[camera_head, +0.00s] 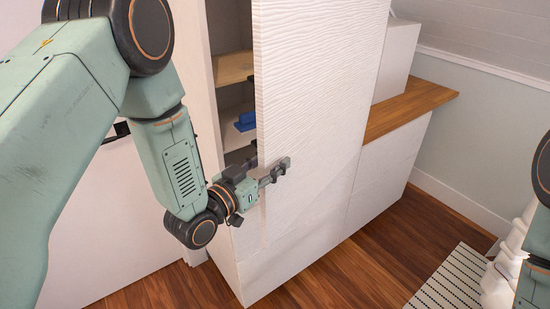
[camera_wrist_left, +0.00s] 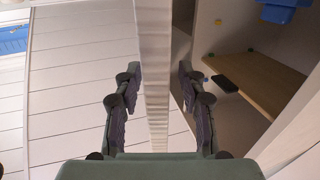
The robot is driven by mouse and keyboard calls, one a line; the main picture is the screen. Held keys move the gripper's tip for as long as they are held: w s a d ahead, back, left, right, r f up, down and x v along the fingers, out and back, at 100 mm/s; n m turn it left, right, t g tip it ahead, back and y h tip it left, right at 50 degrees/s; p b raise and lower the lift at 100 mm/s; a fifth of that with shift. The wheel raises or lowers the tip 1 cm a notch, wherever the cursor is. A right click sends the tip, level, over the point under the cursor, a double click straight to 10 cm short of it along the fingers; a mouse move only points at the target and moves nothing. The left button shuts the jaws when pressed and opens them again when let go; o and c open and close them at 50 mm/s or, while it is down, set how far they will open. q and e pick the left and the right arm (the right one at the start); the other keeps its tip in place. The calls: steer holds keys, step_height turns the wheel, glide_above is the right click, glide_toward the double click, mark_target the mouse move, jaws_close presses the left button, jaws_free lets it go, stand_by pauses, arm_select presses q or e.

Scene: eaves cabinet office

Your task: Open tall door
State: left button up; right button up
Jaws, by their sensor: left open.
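The tall door (camera_head: 310,90) is a white, wavy-textured panel that stands partly open on the cabinet, with shelves showing in the gap on its left. My left gripper (camera_head: 272,172) is at the lower part of the door's free edge. In the left wrist view, the door's edge (camera_wrist_left: 155,60) runs between the two spread fingers of my left gripper (camera_wrist_left: 160,74). One finger is on the outer side and one on the inner side, with gaps visible beside the edge. The right gripper is out of view.
Inside the cabinet are wooden shelves (camera_head: 233,68) and a blue object (camera_head: 245,121). A low white cabinet with a wooden top (camera_head: 410,105) stands to the right. Wooden floor (camera_head: 345,265) lies in front, with a striped rug (camera_head: 450,285) at lower right.

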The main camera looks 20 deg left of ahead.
arm_select(q)
steer(key=shift+w+d, duration=0.15)
steer(key=shift+w, duration=0.35)
steer(key=shift+w+d+r, duration=0.1)
steer(key=shift+w+d, duration=0.1)
steer(key=shift+d, duration=0.2)
steer(key=shift+c, duration=0.2)
steer(key=shift+w+a, duration=0.1)
steer(key=shift+a, duration=0.15)
steer(key=c, duration=0.3)
steer(key=shift+d, duration=0.15)
jaws_close()
